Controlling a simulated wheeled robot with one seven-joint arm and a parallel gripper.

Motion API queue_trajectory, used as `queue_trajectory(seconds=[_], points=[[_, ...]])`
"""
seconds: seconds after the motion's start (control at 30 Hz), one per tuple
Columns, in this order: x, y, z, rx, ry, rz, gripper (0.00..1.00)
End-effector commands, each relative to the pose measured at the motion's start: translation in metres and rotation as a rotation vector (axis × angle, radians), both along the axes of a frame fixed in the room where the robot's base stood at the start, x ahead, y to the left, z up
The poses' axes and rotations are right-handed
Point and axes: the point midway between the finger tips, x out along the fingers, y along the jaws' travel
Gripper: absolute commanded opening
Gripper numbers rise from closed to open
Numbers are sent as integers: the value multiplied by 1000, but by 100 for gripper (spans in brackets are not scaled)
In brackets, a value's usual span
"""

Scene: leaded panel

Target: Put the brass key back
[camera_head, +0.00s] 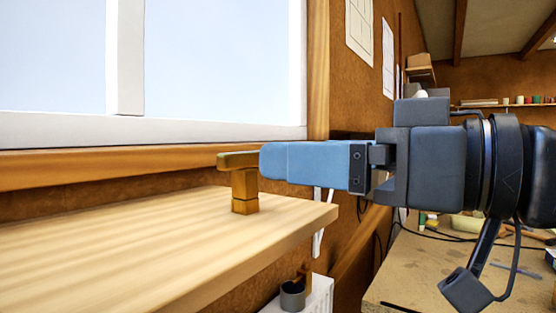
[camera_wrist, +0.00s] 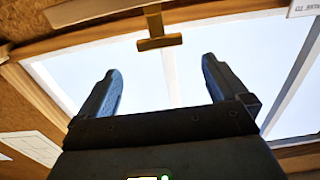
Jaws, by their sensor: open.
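The brass key (camera_head: 244,180) is a T-shaped piece standing upright on the pale wooden shelf (camera_head: 130,255), near its right end, with its crossbar on top. My gripper (camera_head: 265,162) comes in level from the right, its blue finger tips beside the right end of the crossbar in the head view. In the wrist view the brass key (camera_wrist: 158,42) shows beyond the tips of my gripper (camera_wrist: 160,70), lined up with the gap between them. The fingers are apart and nothing is between them. Whether the near finger hides part of the crossbar in the head view, I cannot tell.
A window with a white frame (camera_head: 125,60) stands behind the shelf. Below the shelf's right end, a small dark cup (camera_head: 292,296) sits by a white box-like unit (camera_head: 318,293). A cluttered workbench (camera_head: 415,270) is at the lower right. The shelf left of the key is clear.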

Motion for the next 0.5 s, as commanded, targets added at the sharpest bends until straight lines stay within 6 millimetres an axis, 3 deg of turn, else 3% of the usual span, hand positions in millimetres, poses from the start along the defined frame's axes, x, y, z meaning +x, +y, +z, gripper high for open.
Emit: queue_trajectory(seconds=[0.2, 0.5], points=[[-14, -19, 0, 1, -1, -2, 100], [-17, -21, 0, 0, 0, 1, 100]])
